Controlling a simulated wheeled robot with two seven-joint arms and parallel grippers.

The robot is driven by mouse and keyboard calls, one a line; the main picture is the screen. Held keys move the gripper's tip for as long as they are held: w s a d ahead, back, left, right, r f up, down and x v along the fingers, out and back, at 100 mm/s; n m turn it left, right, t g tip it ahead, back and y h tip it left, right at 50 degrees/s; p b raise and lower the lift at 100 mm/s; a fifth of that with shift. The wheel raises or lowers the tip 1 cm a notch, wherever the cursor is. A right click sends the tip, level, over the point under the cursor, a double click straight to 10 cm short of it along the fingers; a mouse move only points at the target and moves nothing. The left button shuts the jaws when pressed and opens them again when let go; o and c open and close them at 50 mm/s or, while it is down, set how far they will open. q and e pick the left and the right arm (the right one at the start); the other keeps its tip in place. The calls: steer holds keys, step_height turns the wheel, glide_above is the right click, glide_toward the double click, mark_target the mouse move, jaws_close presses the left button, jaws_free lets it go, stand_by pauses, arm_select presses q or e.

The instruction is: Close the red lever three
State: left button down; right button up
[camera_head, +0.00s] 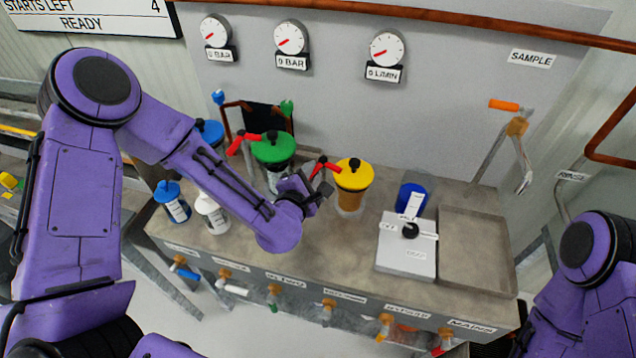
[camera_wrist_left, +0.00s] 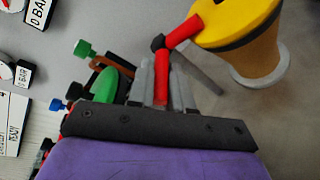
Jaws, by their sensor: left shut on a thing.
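A red lever (camera_head: 325,167) stands just left of the yellow-lidded vessel (camera_head: 354,173) on the bench. My left gripper (camera_head: 318,190) reaches it from the left. In the left wrist view, the red lever (camera_wrist_left: 161,88) runs between the two grey fingers, and my left gripper (camera_wrist_left: 161,92) is shut on it. The lever's other red arm points toward the yellow vessel (camera_wrist_left: 245,25). A second red lever (camera_head: 240,143) is by the green-lidded vessel (camera_head: 273,148). I cannot read a number on either lever. My right gripper is out of view.
A blue bottle (camera_head: 172,203) and a white bottle (camera_head: 211,213) stand at the bench's left. A white scale (camera_head: 407,248) and an empty tray (camera_head: 473,243) are at the right. Orange-fitted taps line the front. Gauges (camera_head: 386,49) hang on the back panel.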

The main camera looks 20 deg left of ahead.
arm_select(q)
steer(key=shift+s+d+n+g+y+b, duration=0.1)
steer(key=shift+d+n+g+y+b, duration=0.15)
steer(key=shift+n+y+b, duration=0.5)
steer(key=shift+w+d+n+g+y+b, duration=0.15)
steer(key=shift+d+n+y, duration=0.35)
steer(key=shift+y, duration=0.55)
steer(key=shift+s+d+n+g+y+b, duration=0.2)
steer(key=shift+n+y+b, duration=0.35)
steer(key=shift+n+y, duration=0.3)
steer(key=shift+r+y, duration=0.15)
steer(key=shift+y, duration=0.1)
steer(key=c, duration=1.1)
jaws_free()
steer(key=shift+d, duration=0.15)
steer(key=b+v, duration=0.2)
steer(key=v, duration=0.8)
